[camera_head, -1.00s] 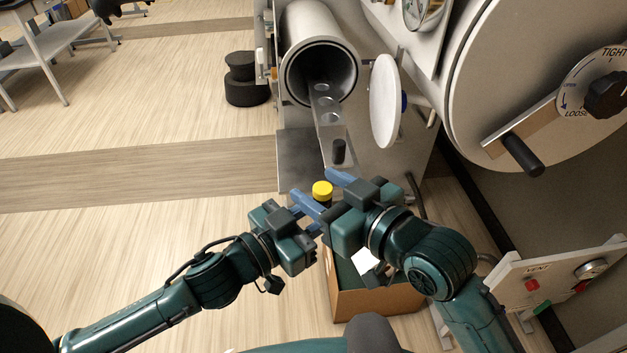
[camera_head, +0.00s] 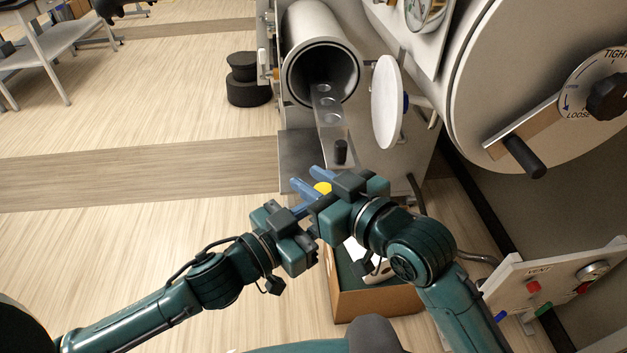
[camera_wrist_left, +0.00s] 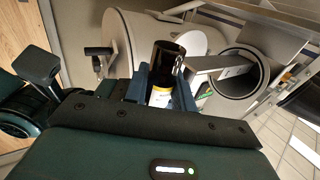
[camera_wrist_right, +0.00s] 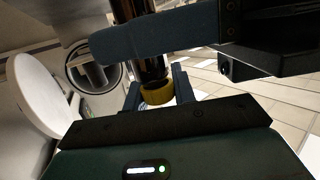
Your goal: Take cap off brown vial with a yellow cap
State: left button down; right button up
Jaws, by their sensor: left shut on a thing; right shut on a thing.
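The yellow cap (camera_head: 322,187) shows from above, partly covered, between the blue fingers of my right gripper (camera_head: 310,180). In the right wrist view those fingers are shut on the cap (camera_wrist_right: 157,93). The cap meets the end of the dark brown vial (camera_wrist_right: 152,70); I cannot tell whether it is loosened. My left gripper (camera_wrist_left: 160,90) is shut around the brown vial (camera_wrist_left: 167,58), which has a white and yellow label. In the head view the left gripper (camera_head: 305,212) is just left of the right one, and the vial body is hidden below the hands.
An open cylindrical port (camera_head: 320,70) with a tray (camera_head: 332,120) sticking out lies beyond the hands. Its round white door (camera_head: 388,100) stands open on the right. A cardboard box (camera_head: 375,303) is below my right arm.

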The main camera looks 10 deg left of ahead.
jog(key=shift+s+a, duration=0.1)
grip_shut()
jog(key=shift+r, duration=0.15)
jog(key=shift+r, duration=1)
jog(key=shift+r, duration=0.1)
notch_tip(320, 180, up, 4)
jog(key=shift+f, duration=0.15)
